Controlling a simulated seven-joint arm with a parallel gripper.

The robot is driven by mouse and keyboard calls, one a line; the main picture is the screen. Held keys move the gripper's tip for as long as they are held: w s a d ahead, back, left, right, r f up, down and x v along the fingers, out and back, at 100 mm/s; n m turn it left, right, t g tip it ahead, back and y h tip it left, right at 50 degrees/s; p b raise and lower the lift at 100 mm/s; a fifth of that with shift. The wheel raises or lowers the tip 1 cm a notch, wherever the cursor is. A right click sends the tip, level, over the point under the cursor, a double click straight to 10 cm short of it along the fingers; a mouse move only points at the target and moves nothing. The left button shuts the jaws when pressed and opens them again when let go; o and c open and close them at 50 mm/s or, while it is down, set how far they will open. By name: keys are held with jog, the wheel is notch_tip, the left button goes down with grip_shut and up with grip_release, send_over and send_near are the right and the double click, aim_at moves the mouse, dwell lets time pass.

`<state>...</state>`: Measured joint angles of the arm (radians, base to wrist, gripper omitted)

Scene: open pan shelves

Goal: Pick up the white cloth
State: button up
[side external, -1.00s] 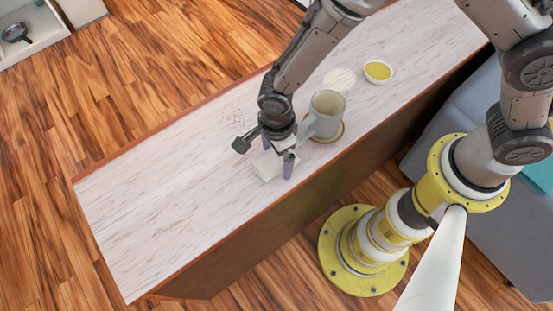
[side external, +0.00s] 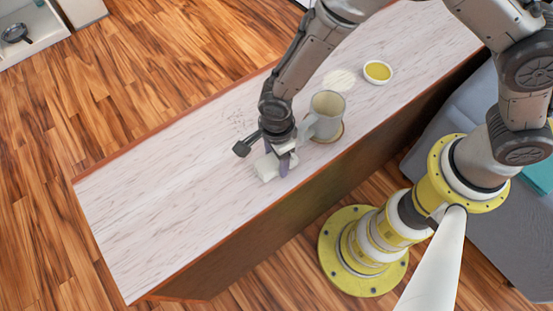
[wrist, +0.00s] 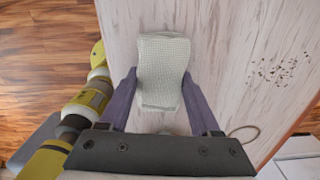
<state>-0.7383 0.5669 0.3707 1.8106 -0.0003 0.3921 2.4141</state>
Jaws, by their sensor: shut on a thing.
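The white cloth (side external: 266,168) is a small folded piece at the front part of the counter top. In the wrist view the cloth (wrist: 161,72) shows a fine grey-white weave and sits between the two purple fingers. My gripper (side external: 279,163) is shut on the cloth, pointing down close over the counter. The wrist view shows the fingers of my gripper (wrist: 161,92) on either side of the cloth. Whether the cloth is clear of the counter I cannot tell. Part of it is hidden behind the gripper in the side view.
A pale mug (side external: 327,115) on a round coaster (side external: 331,138) stands just right of my gripper. A small white bowl with yellow contents (side external: 378,72) is farther right. Dark specks (wrist: 283,69) lie scattered on the pale wooden counter (side external: 150,190). The counter's left part is clear.

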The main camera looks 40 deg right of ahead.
jog(key=shift+r, duration=0.1)
notch_tip(320, 180, up, 18)
dwell(0.6)
